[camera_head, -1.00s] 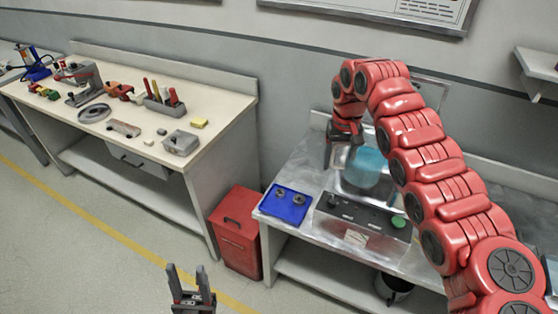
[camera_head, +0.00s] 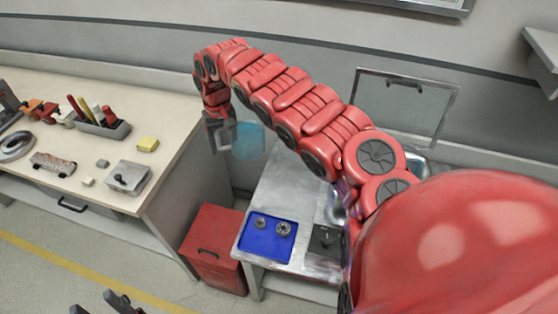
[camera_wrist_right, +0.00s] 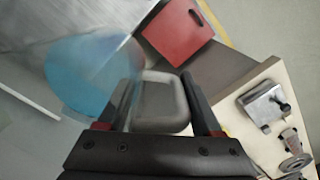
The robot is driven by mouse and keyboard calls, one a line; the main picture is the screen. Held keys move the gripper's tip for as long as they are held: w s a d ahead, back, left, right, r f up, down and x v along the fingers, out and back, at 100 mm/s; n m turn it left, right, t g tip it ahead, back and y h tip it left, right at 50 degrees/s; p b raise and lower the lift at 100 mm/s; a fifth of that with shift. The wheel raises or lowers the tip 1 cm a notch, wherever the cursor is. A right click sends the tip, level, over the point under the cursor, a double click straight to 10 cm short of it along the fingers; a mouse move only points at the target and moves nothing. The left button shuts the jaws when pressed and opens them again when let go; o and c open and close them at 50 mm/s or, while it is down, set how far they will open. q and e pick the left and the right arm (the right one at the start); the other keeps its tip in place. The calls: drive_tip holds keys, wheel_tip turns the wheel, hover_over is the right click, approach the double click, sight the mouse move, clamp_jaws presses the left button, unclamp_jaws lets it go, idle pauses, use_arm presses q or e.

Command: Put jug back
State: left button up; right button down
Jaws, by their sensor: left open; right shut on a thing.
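The jug (camera_head: 248,142) is a translucent blue vessel. My right gripper (camera_head: 220,135) is shut on it and holds it in the air near the left end of the steel bench (camera_head: 282,195), by the gap to the wooden-topped workbench (camera_head: 165,125). In the right wrist view the blue jug body (camera_wrist_right: 88,75) hangs left of the fingers, and its grey handle (camera_wrist_right: 158,98) lies between them. My left gripper (camera_head: 98,304) is open and empty at the bottom left edge of the head view, partly cut off.
A blue tray (camera_head: 262,248) with two small metal parts lies on the steel bench's near left corner. A red bin (camera_head: 215,252) stands on the floor between the benches. A grey metal block (camera_head: 128,178), a yellow block (camera_head: 148,144) and a tool holder (camera_head: 105,130) stand on the workbench.

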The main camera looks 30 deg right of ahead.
sight(239, 152)
drive_tip(key=shift+m, duration=0.7)
drive_tip(key=d+f, duration=0.2)
drive_tip(key=f, duration=0.1)
drive_tip(key=s+d+f, duration=0.1)
drive_tip(key=f, duration=0.1)
drive_tip(key=shift+s+d, duration=0.1)
drive_tip(key=shift+d, duration=0.2)
drive_tip(key=s+d+f, duration=0.1)
drive_tip(key=d+f, duration=0.1)
drive_tip(key=f, duration=0.2)
drive_tip(key=s+d+f+m, duration=0.1)
drive_tip(key=f, duration=0.3)
drive_tip(key=s+d+f+m+b, duration=0.1)
drive_tip(key=d+f, duration=0.1)
drive_tip(key=f, duration=0.1)
drive_tip(key=shift+s+d+f, duration=0.35)
drive_tip(key=shift+s+f, duration=0.05)
wheel_tip(239, 152, down, 3)
drive_tip(key=shift+a+r, duration=0.1)
drive_tip(key=shift+f, duration=0.4)
